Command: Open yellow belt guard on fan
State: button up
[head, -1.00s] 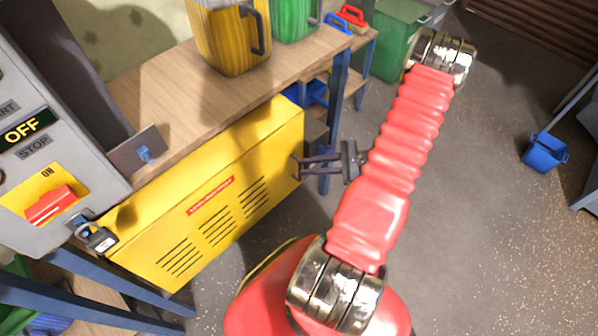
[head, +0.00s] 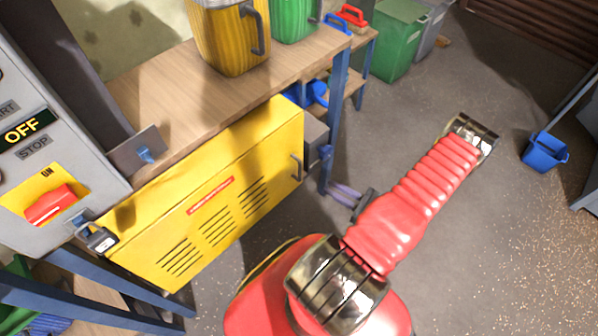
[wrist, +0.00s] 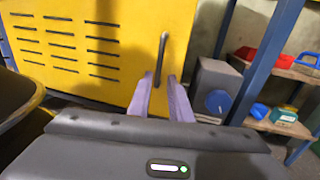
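The yellow belt guard (head: 225,195) is a slatted box with a red label, below the wooden bench top. It looks closed. Its dark handle (head: 297,167) is on the right end of the front. In the wrist view, the guard (wrist: 75,45) fills the upper left and the handle (wrist: 162,55) stands upright beyond my fingertips. My gripper (head: 332,190) is to the right of the handle and slightly lower in the head view, apart from it. In the wrist view, the two purple fingers of my gripper (wrist: 161,78) are spread with nothing held between them.
A control panel (head: 22,132) reading OFF, with a red switch (head: 50,205) and padlock (head: 100,240), stands at left. A blue bench leg (head: 335,120) and grey box (wrist: 215,90) are right of the guard. The floor at right is mostly clear around a blue bucket (head: 545,150).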

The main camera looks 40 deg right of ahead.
aim_at(300, 179)
jog(key=shift+x, duration=6.95)
jog(key=shift+c, duration=0.4)
jog(key=shift+s, duration=0.1)
grip_shut()
